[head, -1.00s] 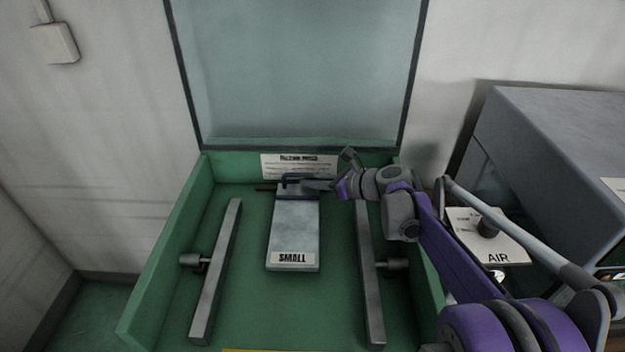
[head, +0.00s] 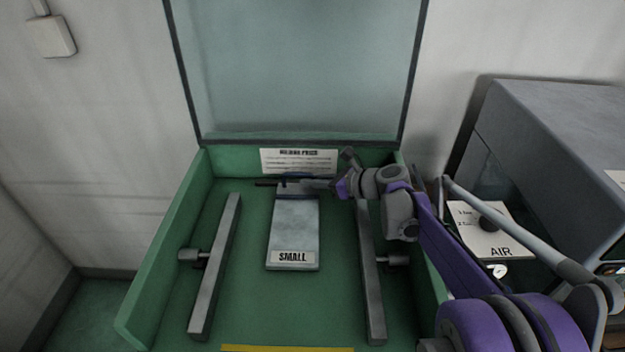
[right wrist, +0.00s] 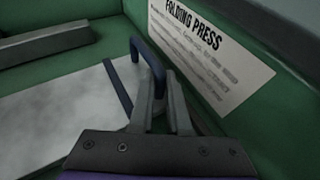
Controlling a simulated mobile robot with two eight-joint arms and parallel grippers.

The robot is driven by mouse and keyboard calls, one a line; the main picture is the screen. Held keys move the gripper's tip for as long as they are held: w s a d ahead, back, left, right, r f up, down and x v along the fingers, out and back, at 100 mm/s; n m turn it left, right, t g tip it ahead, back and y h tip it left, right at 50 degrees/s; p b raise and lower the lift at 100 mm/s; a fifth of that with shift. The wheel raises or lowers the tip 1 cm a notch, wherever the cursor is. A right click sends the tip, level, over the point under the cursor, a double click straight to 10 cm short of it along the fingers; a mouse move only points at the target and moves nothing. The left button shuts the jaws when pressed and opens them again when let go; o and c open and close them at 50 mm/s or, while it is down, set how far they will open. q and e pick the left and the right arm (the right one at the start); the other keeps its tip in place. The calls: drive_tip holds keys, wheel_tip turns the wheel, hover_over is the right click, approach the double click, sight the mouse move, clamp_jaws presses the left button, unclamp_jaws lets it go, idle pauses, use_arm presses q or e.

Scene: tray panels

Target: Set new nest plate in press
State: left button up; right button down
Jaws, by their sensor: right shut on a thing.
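The nest plate (head: 294,232) is a flat grey metal plate with a "SMALL" label at its near end. It lies in the green press (head: 187,232) between two grey rails, apart from both. My right gripper (head: 305,184) is at the plate's far end, shut on its dark blue handle. In the right wrist view the fingers (right wrist: 165,92) close on the blue handle (right wrist: 147,62), with the plate (right wrist: 62,115) to the left. Whether the plate touches the press floor is hard to tell. My left gripper is not in view.
The left rail (head: 216,265) and right rail (head: 369,270) each have a side knob. The clear lid (head: 295,70) stands open behind. A "FOLDING PRESS" sign (head: 299,161) is on the back wall. A grey machine (head: 560,160) and an "AIR" panel (head: 490,240) stand at right.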

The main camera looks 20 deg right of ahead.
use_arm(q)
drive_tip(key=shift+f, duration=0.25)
use_arm(e)
drive_tip(key=shift+f, duration=0.4)
drive_tip(key=c, duration=0.8)
unclamp_jaws()
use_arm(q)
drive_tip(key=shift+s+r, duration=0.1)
use_arm(e)
drive_tip(key=shift+r, duration=0.1)
